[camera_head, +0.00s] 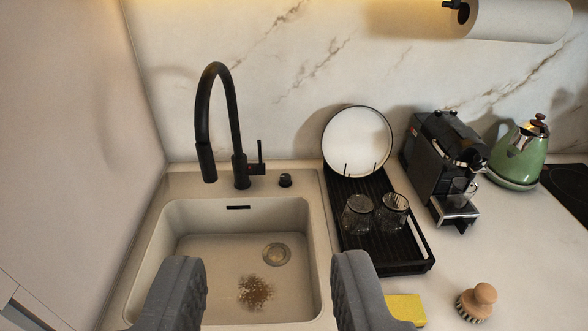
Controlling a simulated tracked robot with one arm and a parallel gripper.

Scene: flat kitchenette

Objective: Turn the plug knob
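The plug knob (285,180) is a small black knob on the sink's back ledge, just right of the black faucet (240,165). The sink (175,228) is beige, with a round drain plug (276,254) and a brown speckled patch (256,292) on its floor. My gripper (265,285) is open and empty. Its two grey fingers show at the bottom, wide apart, over the front part of the sink. The knob lies well beyond the fingertips and is fully visible between them. My gripper touches nothing that I can see.
A black rack (405,262) right of the sink holds a plate (357,142) and two glasses (375,214). Farther right are a coffee machine (432,150) and a green kettle (518,155). A yellow sponge (407,308) and a brush (478,302) lie in front. A wall (75,130) bounds the left.

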